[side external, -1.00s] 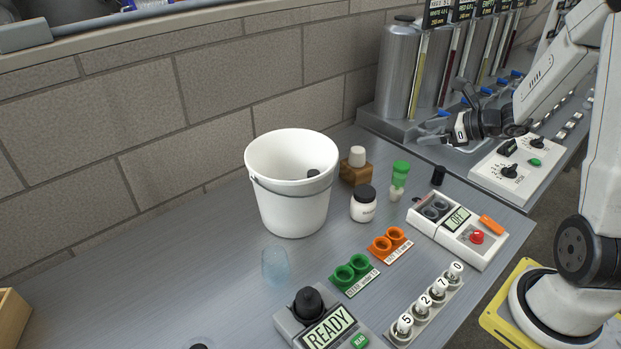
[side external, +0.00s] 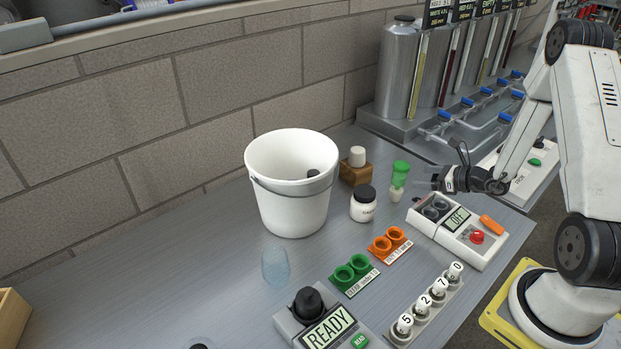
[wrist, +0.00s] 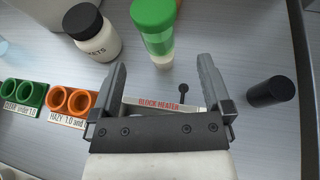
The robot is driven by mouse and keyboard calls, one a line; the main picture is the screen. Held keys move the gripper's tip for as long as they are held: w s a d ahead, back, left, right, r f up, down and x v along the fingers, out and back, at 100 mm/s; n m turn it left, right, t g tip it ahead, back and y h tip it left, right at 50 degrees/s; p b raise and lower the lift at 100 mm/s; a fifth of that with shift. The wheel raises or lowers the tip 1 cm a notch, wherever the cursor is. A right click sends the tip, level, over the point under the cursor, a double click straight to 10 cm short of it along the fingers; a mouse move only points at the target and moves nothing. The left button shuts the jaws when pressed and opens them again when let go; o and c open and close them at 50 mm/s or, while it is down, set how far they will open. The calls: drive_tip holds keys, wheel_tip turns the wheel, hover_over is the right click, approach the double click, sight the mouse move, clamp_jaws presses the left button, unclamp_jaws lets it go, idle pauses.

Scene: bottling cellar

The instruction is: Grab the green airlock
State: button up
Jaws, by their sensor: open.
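The green airlock (side external: 399,173) stands upright on the bench, with a green upper part and a pale, clear lower part. It also shows at the top middle of the wrist view (wrist: 154,26). My gripper (side external: 437,178) is open and empty, just right of the airlock in the side view. In the wrist view my gripper (wrist: 158,80) has its fingers spread, and the airlock lies ahead of them, a little beyond the fingertips. I see no contact.
A white jar with a black lid (side external: 363,204) stands left of the airlock. A black cylinder (wrist: 270,92) stands right of my gripper in the wrist view. A white bucket (side external: 291,190), a wooden block (side external: 355,174) and a control box reading OFF (side external: 458,232) are close by.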

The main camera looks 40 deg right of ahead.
sight(399, 178)
drive_tip(key=shift+x, duration=1.4)
drive_tip(key=shift+f, duration=0.2)
drive_tip(key=shift+x, duration=2.55)
drive_tip(key=shift+a, duration=0.1)
clamp_jaws()
